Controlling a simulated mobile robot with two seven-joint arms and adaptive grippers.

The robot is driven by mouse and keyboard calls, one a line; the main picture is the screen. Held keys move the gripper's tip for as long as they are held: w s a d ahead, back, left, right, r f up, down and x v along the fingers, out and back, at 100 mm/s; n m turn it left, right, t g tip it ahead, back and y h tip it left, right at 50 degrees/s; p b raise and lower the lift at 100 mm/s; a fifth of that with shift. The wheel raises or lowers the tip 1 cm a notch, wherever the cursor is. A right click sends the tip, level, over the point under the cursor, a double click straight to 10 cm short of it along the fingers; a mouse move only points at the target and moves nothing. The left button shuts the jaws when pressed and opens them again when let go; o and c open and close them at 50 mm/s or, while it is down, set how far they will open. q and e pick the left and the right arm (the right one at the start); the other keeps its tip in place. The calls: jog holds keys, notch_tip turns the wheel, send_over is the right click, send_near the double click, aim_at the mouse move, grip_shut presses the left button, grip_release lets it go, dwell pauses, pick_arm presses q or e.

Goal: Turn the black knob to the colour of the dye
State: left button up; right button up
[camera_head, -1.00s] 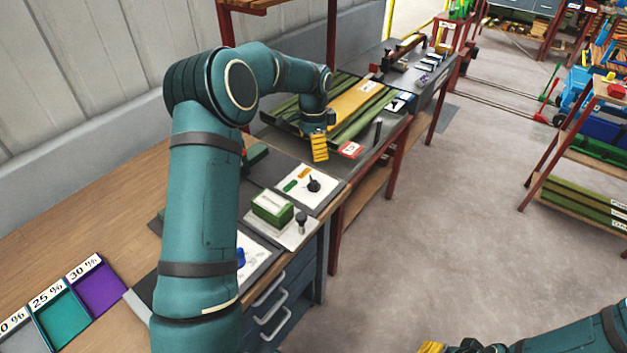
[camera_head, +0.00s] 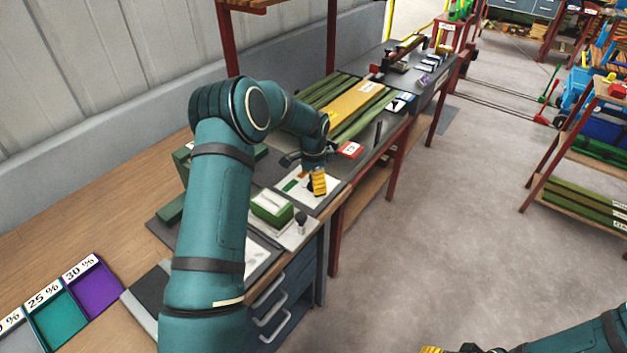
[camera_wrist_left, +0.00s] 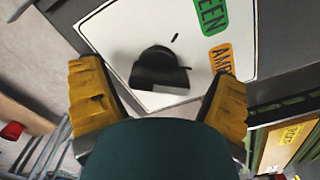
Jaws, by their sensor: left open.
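The black knob (camera_wrist_left: 158,70) stands on a white plate (camera_wrist_left: 118,38) in the left wrist view. Beside it are a green label (camera_wrist_left: 211,15) reading "EEN" and an orange label (camera_wrist_left: 221,58) reading "AMB", both cut off or partly hidden. A short black mark lies on the plate near the knob. My left gripper (camera_wrist_left: 158,85) is open, its yellow fingers on either side of the knob, with no clear contact. In the head view my left gripper (camera_head: 318,184) is over the white plate and hides the knob. My right gripper (camera_head: 432,350) is barely visible at the bottom edge. I cannot identify the dye.
A green block (camera_head: 272,207) on a light plate with a small black knob (camera_head: 301,218) stands just in front. A red-and-white card (camera_head: 350,149) lies behind. Teal (camera_head: 62,318) and purple (camera_head: 97,288) trays are at the left.

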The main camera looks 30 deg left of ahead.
pick_arm(q)
jog(key=c, duration=1.2)
jog(key=shift+n, duration=0.3)
jog(key=n, duration=0.2)
jog(key=shift+n, duration=0.4)
jog(key=n, duration=0.3)
jog(key=shift+n, duration=0.3)
jog(key=n, duration=0.3)
jog(key=shift+n, duration=1.9)
